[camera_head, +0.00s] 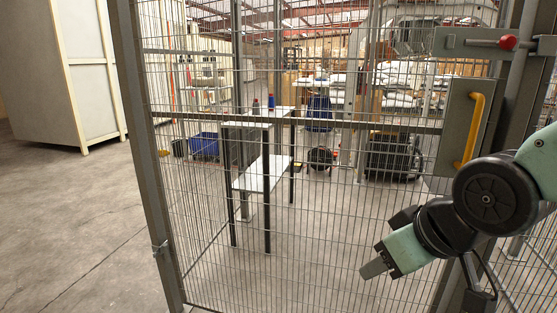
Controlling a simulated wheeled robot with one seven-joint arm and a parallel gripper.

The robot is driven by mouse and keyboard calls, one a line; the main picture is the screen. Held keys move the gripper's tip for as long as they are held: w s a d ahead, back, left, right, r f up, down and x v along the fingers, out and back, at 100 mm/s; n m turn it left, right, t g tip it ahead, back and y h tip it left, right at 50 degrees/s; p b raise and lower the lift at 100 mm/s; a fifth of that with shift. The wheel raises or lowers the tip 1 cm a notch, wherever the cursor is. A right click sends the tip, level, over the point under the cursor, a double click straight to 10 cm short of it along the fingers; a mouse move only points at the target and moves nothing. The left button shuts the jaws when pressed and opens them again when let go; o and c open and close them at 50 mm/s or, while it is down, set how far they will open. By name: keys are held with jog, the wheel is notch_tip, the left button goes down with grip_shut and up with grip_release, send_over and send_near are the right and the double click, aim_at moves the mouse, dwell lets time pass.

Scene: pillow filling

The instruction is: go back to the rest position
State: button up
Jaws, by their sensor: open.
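My arm reaches in from the right edge, bent at a dark round joint. My gripper (374,266) is at its lower left end, pointing left and slightly down, in front of the wire mesh fence. It is open and I see nothing held in it. The gap between its fingers is hard to make out from this side. The gripper hangs below and left of the yellow handle (475,131) on the gate and is apart from it.
A mesh fence (330,215) with grey posts stands close ahead. A red knob (507,42) sits on the latch at upper right. Behind the mesh are a white-topped table (262,174) and a blue bin (205,145). Open floor lies left, before a tall cream cabinet (88,80).

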jog(key=s+a+f+n+g+h, duration=0.1)
jog(key=s+f+g, duration=0.15)
jog(key=s, duration=0.45)
jog(key=s+a+f+n+g+h, duration=0.15)
jog(key=s+g, duration=0.25)
jog(key=s, duration=0.4)
notch_tip(320, 180, up, 13)
jog(key=w+p, duration=0.1)
jog(key=p, duration=1.2)
jog(key=shift+a, duration=0.15)
jog(key=shift+t, duration=0.25)
